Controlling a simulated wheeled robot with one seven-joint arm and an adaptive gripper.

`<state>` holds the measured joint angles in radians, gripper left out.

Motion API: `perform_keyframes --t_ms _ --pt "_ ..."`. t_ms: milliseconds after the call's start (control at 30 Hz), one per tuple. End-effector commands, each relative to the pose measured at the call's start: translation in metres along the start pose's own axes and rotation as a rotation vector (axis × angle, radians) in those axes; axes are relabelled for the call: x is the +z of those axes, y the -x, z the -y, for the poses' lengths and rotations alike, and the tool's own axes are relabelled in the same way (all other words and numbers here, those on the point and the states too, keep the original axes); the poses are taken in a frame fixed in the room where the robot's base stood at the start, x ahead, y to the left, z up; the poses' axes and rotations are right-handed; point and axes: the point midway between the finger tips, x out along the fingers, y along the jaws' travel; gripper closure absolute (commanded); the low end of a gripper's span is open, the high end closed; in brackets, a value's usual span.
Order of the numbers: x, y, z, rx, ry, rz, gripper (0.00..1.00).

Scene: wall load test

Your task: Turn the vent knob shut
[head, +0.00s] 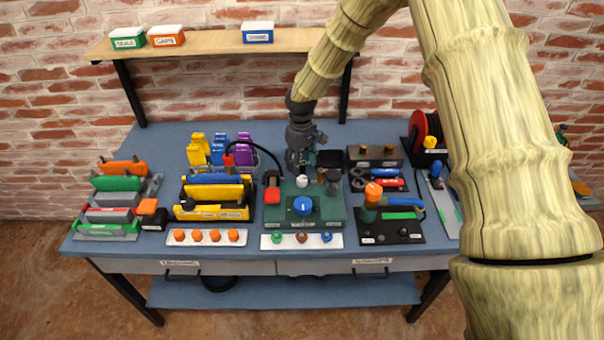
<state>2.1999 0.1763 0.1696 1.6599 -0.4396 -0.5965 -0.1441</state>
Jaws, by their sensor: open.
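A green test unit (330,222) stands at the middle of the bench. It carries a large blue knob (303,206) on its front, a small white knob (301,182) behind that, and a dark knob (332,176) at its back right. The labels are too small to read, so I cannot tell which one is the vent knob. My gripper (302,168) hangs over the back of the unit, just behind and above the white knob. It is open, with no object seen in it. Its fingertips are small and partly lost against the dark parts behind, so contact with the white knob cannot be told.
A white strip (285,241) with small coloured knobs lies in front. A black plate (388,232) with an orange-topped handle stands right. Yellow and blue racks (213,212) fill the left.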

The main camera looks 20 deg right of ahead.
Motion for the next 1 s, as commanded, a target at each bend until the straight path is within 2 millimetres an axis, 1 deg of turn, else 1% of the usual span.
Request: perform_keyframes --t_ms 300,500,700,967,1000 --pt "0.002 -0.038 -0.001 -0.001 -0.003 0.001 0.47" --pt "0.002 -0.055 -0.002 0.000 -0.004 -0.001 0.47" --pt "0.002 -0.063 -0.002 0.000 -0.005 -0.001 0.47" --pt "0.002 -0.064 -0.003 0.000 -0.005 -0.001 0.47" --pt "0.002 -0.064 -0.003 0.000 -0.005 -0.001 0.53"
